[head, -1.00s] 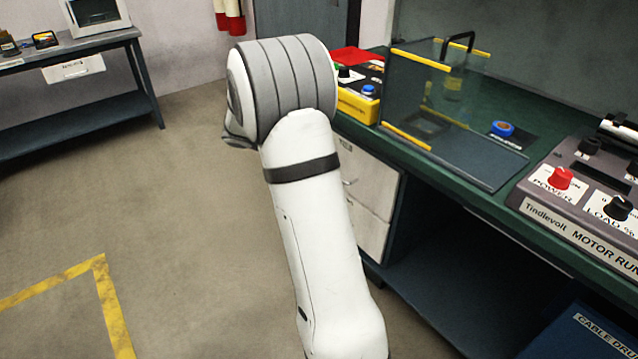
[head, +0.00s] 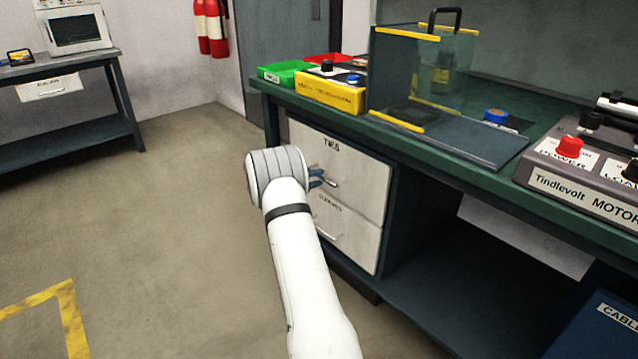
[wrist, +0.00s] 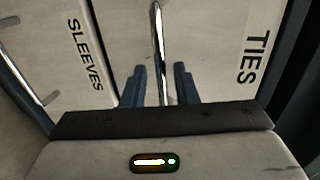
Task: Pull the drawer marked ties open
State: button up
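The ties drawer (head: 355,170) is the upper white drawer under the green bench, and its front looks flush with the drawer below. Its label TIES shows in the wrist view (wrist: 253,57), to the right of its metal bar handle (wrist: 159,40). My gripper (wrist: 160,72) has its two blue fingers apart, one on each side of the handle, with a gap showing on both sides. In the head view my gripper (head: 316,179) is at the drawer's handle (head: 333,183), partly hidden by my wrist.
The sleeves drawer (head: 350,232) with its own handle is directly below. Above, the green bench top (head: 470,160) holds a yellow bin (head: 330,94), a guarded box and a motor panel. The floor to the left is clear.

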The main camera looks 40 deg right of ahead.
jog(key=shift+x, duration=1)
jog(key=shift+c, duration=0.4)
grip_shut()
jog(key=shift+a, duration=0.15)
